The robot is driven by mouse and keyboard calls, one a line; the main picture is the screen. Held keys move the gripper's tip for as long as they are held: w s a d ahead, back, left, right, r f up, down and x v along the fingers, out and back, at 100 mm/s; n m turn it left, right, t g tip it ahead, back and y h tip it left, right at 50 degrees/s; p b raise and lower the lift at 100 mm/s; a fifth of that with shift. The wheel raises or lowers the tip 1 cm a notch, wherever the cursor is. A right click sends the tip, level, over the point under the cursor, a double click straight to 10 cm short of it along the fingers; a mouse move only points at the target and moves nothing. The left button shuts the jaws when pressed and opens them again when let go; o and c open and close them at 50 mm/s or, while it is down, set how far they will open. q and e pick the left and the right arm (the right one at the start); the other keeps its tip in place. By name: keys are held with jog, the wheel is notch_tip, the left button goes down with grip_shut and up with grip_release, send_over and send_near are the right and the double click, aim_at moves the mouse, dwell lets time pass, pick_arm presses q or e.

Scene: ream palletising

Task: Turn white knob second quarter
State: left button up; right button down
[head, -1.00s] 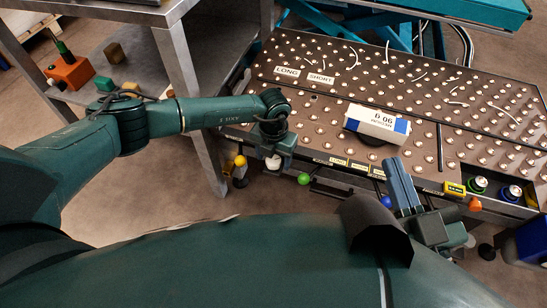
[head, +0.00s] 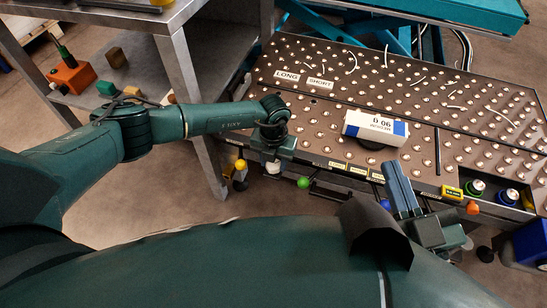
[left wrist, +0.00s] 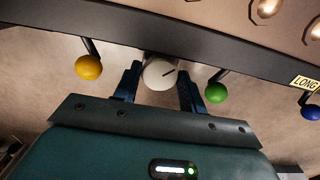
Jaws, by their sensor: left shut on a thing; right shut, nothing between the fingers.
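The white knob (left wrist: 159,74) is on the front edge of the ball table, between a yellow ball knob and a green ball knob. A dark line on its face runs slantwise, up to the right. My left gripper (left wrist: 158,88) is shut on the white knob, one finger on each side, in the left wrist view. In the head view the white knob (head: 273,167) shows just below my left gripper (head: 275,150). My right gripper (head: 398,185) is at the front edge of the table further right, shut with nothing visible in it.
Next to the white knob are the yellow knob (left wrist: 88,67) and green knob (left wrist: 215,92), close to my fingers. A blue knob (left wrist: 312,106) is further right. A white and blue ream (head: 375,127) lies on the ball table (head: 330,105). A grey metal shelf (head: 185,75) stands left.

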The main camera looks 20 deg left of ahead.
pick_arm(q)
jog(key=o, duration=1)
jog(key=shift+c, duration=0.2)
pick_arm(e)
jog(key=shift+f, duration=0.35)
pick_arm(q)
jog(key=shift+r, duration=0.25)
notch_tip(320, 180, up, 5)
jog(key=shift+f+p, duration=0.15)
jog(key=shift+p, duration=1.05)
notch_tip(320, 180, up, 8)
jog(key=p, duration=0.2)
pick_arm(e)
jog(key=shift+s+d+n+g+h, duration=0.15)
jog(key=shift+d+n+g+h, duration=0.15)
jog(key=shift+d+h, duration=0.35)
